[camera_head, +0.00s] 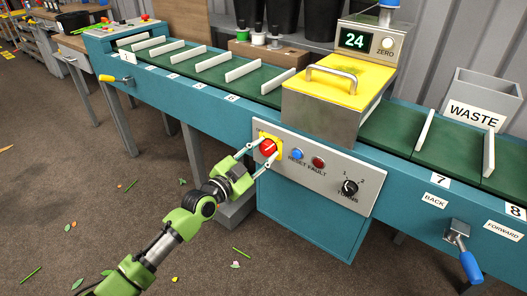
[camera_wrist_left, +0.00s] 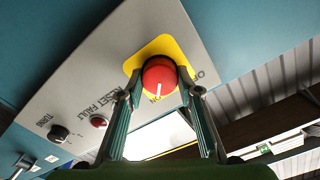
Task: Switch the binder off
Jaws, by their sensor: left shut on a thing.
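The binder (camera_head: 320,205) is a teal machine with a yellow guarded top and a pale control panel on its front. A red rotary knob (camera_head: 268,146) sits on a yellow plate at the panel's left end. In the left wrist view the knob (camera_wrist_left: 159,76) has a white line pointing towards the ON mark; the OFF mark lies off to the right. My left gripper (camera_head: 263,152) is shut on the knob, one finger on each side. In the left wrist view its fingers (camera_wrist_left: 160,92) flank the knob. My right gripper is not in view.
A blue button (camera_head: 297,154), a red fault lamp (camera_head: 319,163) and a black turns dial (camera_head: 349,187) sit right of the knob. A blue-handled lever (camera_head: 466,258) juts out at lower right. A grey waste bin (camera_head: 482,100) stands behind the belt.

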